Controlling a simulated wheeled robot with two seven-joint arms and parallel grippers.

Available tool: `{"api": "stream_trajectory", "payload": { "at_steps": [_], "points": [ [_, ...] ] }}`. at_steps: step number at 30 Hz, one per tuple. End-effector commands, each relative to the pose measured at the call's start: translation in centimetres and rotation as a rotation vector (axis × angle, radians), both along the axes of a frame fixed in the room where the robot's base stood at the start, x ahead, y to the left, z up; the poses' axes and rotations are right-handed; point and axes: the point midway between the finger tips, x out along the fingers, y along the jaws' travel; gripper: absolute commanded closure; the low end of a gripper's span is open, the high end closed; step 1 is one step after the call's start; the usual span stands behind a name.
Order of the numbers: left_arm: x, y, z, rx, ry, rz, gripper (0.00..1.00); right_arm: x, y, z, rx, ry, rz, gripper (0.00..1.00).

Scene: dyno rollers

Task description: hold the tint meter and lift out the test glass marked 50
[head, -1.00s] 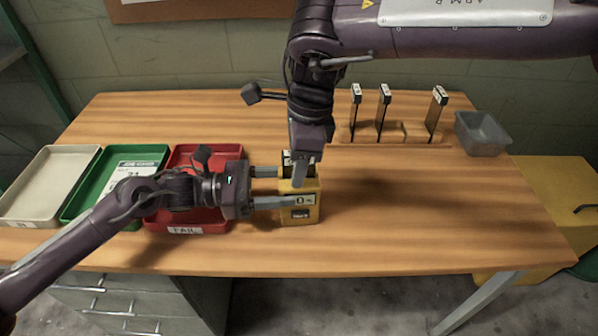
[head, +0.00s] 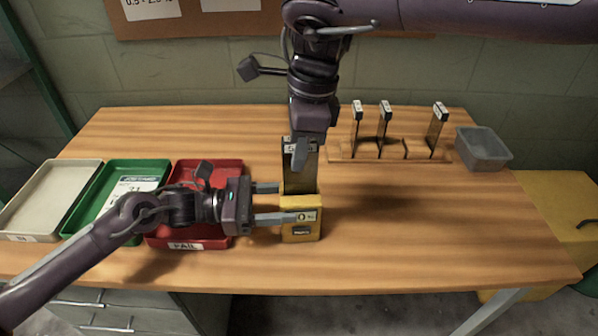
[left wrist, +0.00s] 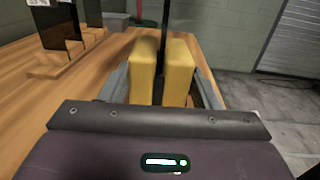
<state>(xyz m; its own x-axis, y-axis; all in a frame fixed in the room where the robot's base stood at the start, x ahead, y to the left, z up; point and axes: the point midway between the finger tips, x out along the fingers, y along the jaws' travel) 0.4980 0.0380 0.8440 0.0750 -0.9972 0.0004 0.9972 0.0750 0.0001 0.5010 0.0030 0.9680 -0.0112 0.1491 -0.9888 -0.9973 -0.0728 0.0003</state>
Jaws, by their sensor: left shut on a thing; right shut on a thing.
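The yellow tint meter (head: 301,228) stands on the bench, upright, with a small display on its front. My left gripper (head: 272,203) is shut on it from the left; the left wrist view shows the meter (left wrist: 143,72) between the fingers, with a slot down its middle. My right gripper (head: 300,150) comes from above and is shut on the top of a dark test glass (head: 299,180). The glass stands upright, tall above the meter. Its lower end meets the slot; I cannot tell how much is still inside. The finger partly hides its label, which appears to start with 5.
A wooden rack (head: 395,150) with several upright dark glasses stands at the back right, beside a grey bin (head: 482,148). Red (head: 186,243), green (head: 75,225) and cream (head: 15,205) trays lie at left. The bench right of the meter is clear.

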Motion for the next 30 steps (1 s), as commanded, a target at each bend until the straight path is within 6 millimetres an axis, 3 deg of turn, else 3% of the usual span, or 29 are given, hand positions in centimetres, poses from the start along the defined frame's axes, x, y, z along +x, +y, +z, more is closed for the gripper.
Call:
{"api": "stream_trajectory", "payload": {
  "at_steps": [1,6,12,18,26,27,30],
  "points": [
    [0.0,0.0,-0.1,0.002,0.002,0.001,0.58,0.1,0.1,1.7,0.0,-0.008,-0.001,1.0],
    [0.0,0.0,-0.1,0.002,0.002,0.001,0.58,0.0,0.1,6.2,0.001,-0.007,-0.001,1.0],
    [0.0,0.0,-0.1,0.002,0.002,0.0,0.58,0.1,0.0,9.9,-0.003,-0.004,-0.001,1.0],
    [0.0,0.0,-0.1,0.002,0.002,0.0,0.58,0.0,0.0,11.5,-0.001,-0.001,0.0,1.0],
    [0.0,0.0,-0.1,0.002,0.002,0.0,0.58,0.0,0.0,11.6,0.0,0.0,0.0,1.0],
    [0.0,0.0,-0.1,0.002,0.002,0.0,0.41,0.0,0.0,11.6,0.0,0.0,0.0,1.0],
    [0.0,0.0,-0.1,0.002,0.002,0.0,0.28,0.0,0.0,11.6,0.0,0.0,0.0,1.0]
  ]
}}
